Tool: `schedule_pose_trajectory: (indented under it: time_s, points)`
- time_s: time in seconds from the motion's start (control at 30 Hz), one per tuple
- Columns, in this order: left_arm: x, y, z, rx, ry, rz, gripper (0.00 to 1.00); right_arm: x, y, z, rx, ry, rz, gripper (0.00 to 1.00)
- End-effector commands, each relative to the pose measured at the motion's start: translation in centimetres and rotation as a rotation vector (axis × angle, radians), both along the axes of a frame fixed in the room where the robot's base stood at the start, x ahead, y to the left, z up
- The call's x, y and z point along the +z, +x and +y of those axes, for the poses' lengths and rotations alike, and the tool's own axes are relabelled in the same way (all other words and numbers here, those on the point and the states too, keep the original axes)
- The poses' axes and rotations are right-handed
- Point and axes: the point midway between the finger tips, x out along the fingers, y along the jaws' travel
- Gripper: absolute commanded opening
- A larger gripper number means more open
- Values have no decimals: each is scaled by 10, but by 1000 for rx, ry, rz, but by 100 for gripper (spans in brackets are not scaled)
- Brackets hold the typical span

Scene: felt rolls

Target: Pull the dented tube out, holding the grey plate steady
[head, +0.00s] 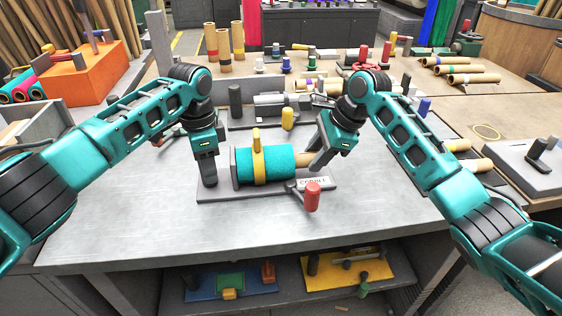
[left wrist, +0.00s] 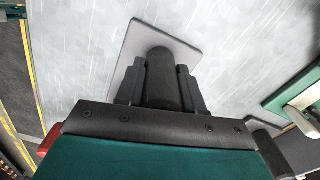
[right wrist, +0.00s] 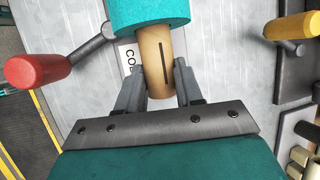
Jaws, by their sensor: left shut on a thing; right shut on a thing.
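The grey plate (head: 220,193) lies on the metal bench and carries a teal felt roll (head: 283,160) under a yellow strap clamp (head: 259,170). My left gripper (head: 209,180) is shut on a dark round post (left wrist: 160,80) at the plate's left end; the plate's corner (left wrist: 178,42) shows behind it. The tan tube (right wrist: 153,50) sticks out of the roll's right end, a dark lengthwise line on its side. My right gripper (right wrist: 160,88) is shut on this tube, one finger on each side. The tube's inner part is hidden in the felt.
A red-handled lever (head: 312,194) stands at the plate's front right, close to the tube, beside a lettered label (right wrist: 130,56). A yellow knob (head: 288,118) and dark cylinder (head: 235,100) stand behind. The bench front and left are clear.

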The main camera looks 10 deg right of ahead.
Motion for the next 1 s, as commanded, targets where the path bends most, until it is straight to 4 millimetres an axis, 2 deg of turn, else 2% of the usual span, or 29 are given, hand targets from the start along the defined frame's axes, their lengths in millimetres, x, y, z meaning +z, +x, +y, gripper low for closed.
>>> schedule_pose_trajectory:
  time_s: [0.03,0.13,1.0]
  points:
    - [-4,-1,0,0,1,4,0,0,0,0,0,0,-1,10]
    - [-4,-1,0,0,2,5,0,0,0,0,0,0,-1,0]
    - [-4,-1,1,0,3,4,0,0,1,-11,-3,1,-1,0]
